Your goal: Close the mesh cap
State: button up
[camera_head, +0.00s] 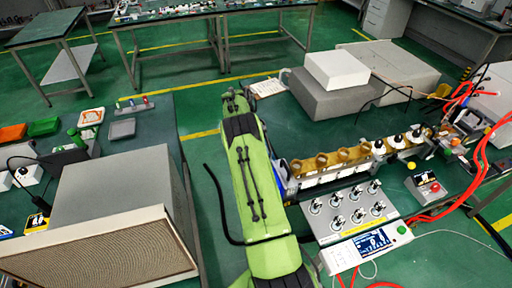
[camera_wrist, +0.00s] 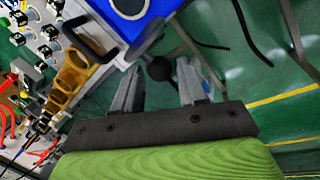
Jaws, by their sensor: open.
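In the wrist view my gripper (camera_wrist: 158,66) is open, with its two grey fingers apart. A blue box (camera_wrist: 158,12) with a pale face and a dark round opening (camera_wrist: 130,6) is just beyond the fingertips, at the top. A small black round piece (camera_wrist: 160,69) shows between the fingertips; I cannot tell whether it is part of the mesh cap or whether a finger touches it. No mesh surface is clear. In the head view my green arm covers the middle, and I cannot make out the gripper; a bit of the blue box (camera_head: 283,168) shows beside the arm.
A row of brass waveguide parts (camera_head: 335,160) runs along the right bench, also left in the wrist view (camera_wrist: 68,82). A panel of knobs (camera_head: 350,208), a meter (camera_head: 368,246) and red cables (camera_head: 478,165) lie nearby. A large grey box (camera_head: 115,215) stands on the left bench. Green floor separates the benches.

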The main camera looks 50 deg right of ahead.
jog(key=shift+f, duration=0.15)
grip_shut()
